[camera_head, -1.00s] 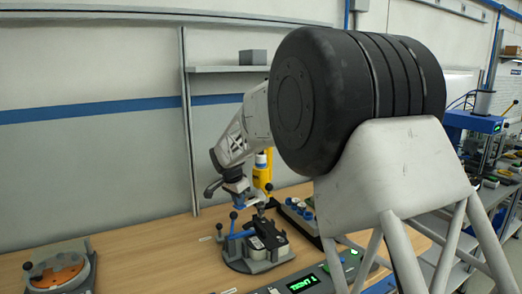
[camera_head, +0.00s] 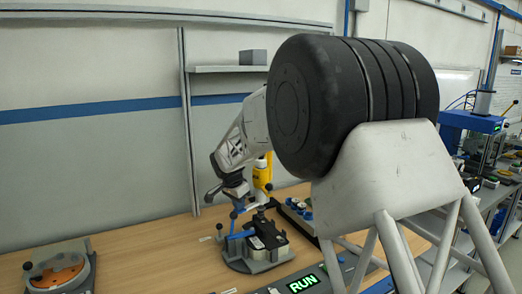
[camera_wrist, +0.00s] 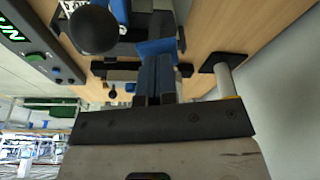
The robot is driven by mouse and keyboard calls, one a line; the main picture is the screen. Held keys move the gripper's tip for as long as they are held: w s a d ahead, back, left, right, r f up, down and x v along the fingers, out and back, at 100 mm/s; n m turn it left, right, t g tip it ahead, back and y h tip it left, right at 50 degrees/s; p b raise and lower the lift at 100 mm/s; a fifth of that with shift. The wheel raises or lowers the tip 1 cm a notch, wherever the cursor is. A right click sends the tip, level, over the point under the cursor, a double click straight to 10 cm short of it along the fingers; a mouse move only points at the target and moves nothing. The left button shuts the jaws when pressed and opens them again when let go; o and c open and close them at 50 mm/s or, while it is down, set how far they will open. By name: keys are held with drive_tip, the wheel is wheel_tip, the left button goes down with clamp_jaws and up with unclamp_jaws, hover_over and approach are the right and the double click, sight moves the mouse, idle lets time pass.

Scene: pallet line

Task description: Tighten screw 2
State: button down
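The fixture (camera_head: 262,264) on the bench holds a black part (camera_head: 265,233) and carries blue clamp levers (camera_head: 242,235) with black ball knobs. A yellow tool, seemingly a screwdriver (camera_head: 262,175), is upright behind it. My gripper (camera_head: 238,212) points down just above the fixture's left side. In the wrist view my gripper (camera_wrist: 156,65) has its two fingers side by side with hardly any gap, at a blue block (camera_wrist: 157,47). I cannot tell whether they touch it. A black ball knob (camera_wrist: 93,30) is close beside them. Screw 2 is not distinguishable in either view.
A control panel with a lit green "RUN" display (camera_head: 303,284) lies in front of the fixture. A tray with blue items (camera_head: 298,210) is to its right. A round orange-topped fixture (camera_head: 60,270) stands at the far left. Bare bench lies between the fixtures.

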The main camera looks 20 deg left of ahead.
drive_tip(key=shift+x, duration=0.9)
idle(3.0)
drive_tip(key=shift+s+r, duration=0.2)
drive_tip(key=shift+r, duration=0.05)
idle(0.9)
drive_tip(key=w+d+v, duration=0.1)
drive_tip(key=w+v, duration=0.1)
drive_tip(key=v, duration=0.7)
drive_tip(key=shift+r, duration=0.25)
idle(0.9)
